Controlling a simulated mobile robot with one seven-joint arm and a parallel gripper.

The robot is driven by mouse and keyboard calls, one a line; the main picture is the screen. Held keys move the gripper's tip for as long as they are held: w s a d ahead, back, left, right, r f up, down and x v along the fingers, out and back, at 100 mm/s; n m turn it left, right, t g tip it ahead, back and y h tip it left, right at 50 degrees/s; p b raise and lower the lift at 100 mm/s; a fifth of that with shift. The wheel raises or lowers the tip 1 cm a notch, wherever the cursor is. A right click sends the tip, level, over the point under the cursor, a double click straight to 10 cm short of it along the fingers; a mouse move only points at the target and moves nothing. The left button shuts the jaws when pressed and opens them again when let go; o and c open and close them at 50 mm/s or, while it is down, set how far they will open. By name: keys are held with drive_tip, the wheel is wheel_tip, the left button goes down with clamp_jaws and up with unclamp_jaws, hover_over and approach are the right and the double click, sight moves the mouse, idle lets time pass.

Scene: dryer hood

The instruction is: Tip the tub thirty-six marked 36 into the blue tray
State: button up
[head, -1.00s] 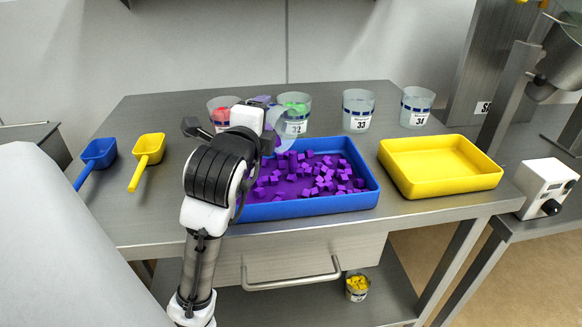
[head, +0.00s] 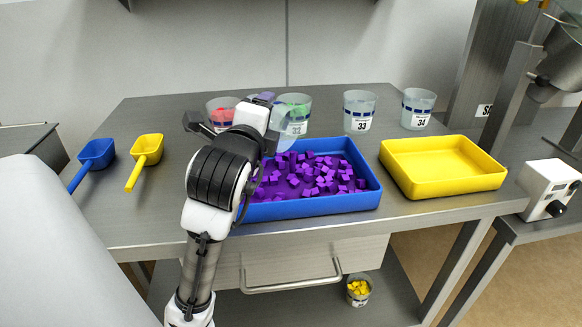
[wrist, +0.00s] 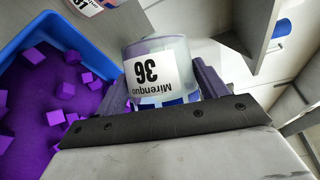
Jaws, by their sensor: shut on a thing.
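The tub thirty-six (wrist: 157,72) is a translucent cup with a white label marked 36, which reads upside down in the wrist view. My gripper (wrist: 165,88) is shut on it, with a finger on each side. In the head view my gripper (head: 268,108) holds the tub over the back left part of the blue tray (head: 312,209), partly hidden by my arm. The tub looks tilted; its inside is not clearly visible. Purple cubes (head: 312,178) lie in the blue tray on a purple layer.
Tubs with red (head: 221,106) and green (head: 297,104) contents stand behind the tray. Tubs 33 (head: 360,110) and 34 (head: 417,109) stand right of them. A yellow tray (head: 442,183) is empty. Blue (head: 97,153) and yellow (head: 147,149) scoops lie left. A tub of yellow cubes (head: 358,300) stands below.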

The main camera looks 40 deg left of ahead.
drive_tip(key=shift+d+r+m+t+b, duration=0.15)
drive_tip(key=shift+d+m+t+b, duration=0.25)
drive_tip(key=shift+b, duration=0.45)
